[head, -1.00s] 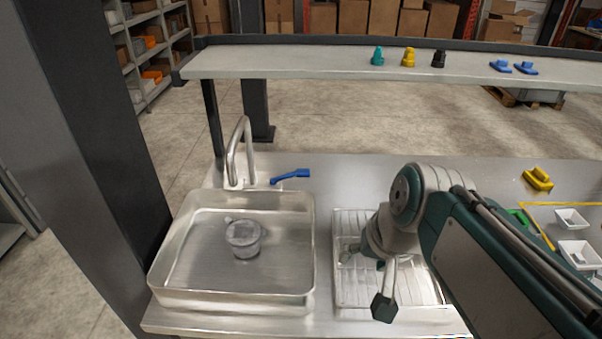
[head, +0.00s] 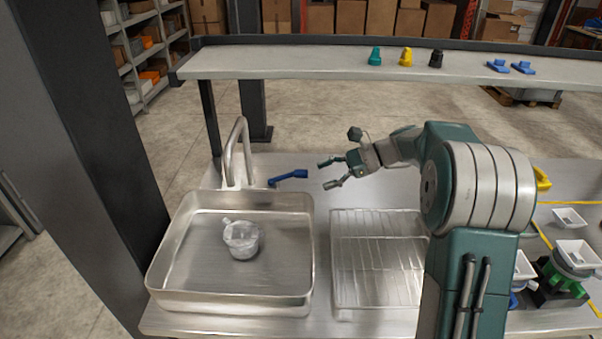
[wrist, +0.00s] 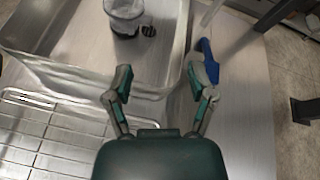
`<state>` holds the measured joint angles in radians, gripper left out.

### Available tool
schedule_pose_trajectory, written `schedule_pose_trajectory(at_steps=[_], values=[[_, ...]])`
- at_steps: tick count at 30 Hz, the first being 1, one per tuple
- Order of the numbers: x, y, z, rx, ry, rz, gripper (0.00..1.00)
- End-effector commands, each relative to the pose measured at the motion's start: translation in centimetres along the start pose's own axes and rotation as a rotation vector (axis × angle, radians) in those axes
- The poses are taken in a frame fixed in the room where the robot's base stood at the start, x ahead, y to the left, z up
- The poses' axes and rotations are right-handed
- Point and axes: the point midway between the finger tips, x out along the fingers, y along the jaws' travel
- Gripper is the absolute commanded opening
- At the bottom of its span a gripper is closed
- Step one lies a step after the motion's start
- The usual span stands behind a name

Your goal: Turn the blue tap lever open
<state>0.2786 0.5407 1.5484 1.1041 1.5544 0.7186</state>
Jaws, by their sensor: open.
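The blue tap lever (head: 289,177) stands on the steel counter just right of the curved metal tap (head: 236,153), its handle pointing right and slightly up. My gripper (head: 328,174) is open and empty, a short way right of the lever's free end, with its fingers pointing left toward it. In the wrist view the blue lever (wrist: 207,62) shows behind and beside the right fingertip. The open fingers of my gripper (wrist: 163,76) are spread apart there. I cannot tell whether a finger touches the lever; the head view shows a gap.
The steel sink (head: 230,300) holds a clear container (head: 241,240). A wire drying rack (head: 375,265) is right of it. A raised shelf (head: 300,64) with small coloured parts runs behind. White trays (head: 576,254) stand at the right. Counter around the lever is clear.

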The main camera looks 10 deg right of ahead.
Motion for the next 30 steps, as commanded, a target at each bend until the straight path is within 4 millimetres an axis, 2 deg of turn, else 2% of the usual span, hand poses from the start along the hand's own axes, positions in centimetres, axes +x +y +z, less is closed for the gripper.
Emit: schedule_pose_trajectory(at_steps=[1, 6, 9, 13, 17, 20, 30], values=[[-0.2, -0.9, -1.6, 0.050, -0.049, -0.021, 0.71], [-1.2, -3.6, -5.8, 0.192, -0.226, -0.091, 0.71], [-1.8, -4.5, -7.9, 0.253, -0.313, -0.121, 0.71], [-2.3, -5.1, -9.5, 0.295, -0.380, -0.143, 0.71], [-2.2, -5.3, -9.7, 0.304, -0.398, -0.148, 0.71], [-1.3, -5.5, -9.3, 0.304, -0.398, -0.146, 0.71], [4.4, -6.7, -7.1, 0.303, -0.395, -0.145, 0.71]])
